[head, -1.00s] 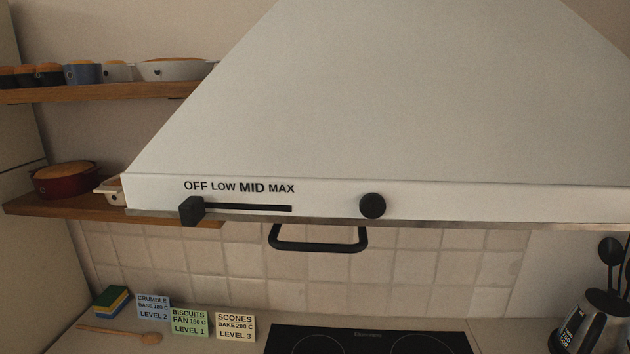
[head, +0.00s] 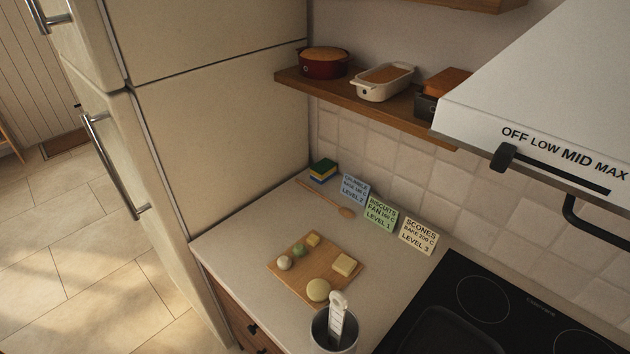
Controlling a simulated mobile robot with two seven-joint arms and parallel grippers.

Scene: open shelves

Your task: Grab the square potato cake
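No label marks a potato cake. On the lower shelf stands a dark square dish with a flat brown filling (head: 450,82), partly hidden behind the hood. Beside it are a white loaf-shaped dish with a brown filling (head: 384,80) and a round red dish with a brown filling (head: 324,62). A pale squarish block (head: 347,264) lies on the wooden board on the counter. I cannot tell for sure which is the square potato cake. Neither of my grippers is in view.
The board (head: 300,275) also holds small round pieces and a yellow block (head: 313,240). A metal pot (head: 322,335) stands before it. The hood (head: 560,110) overhangs the hob (head: 470,295). Cards and a sponge (head: 323,170) line the wall. The fridge (head: 220,110) stands at left.

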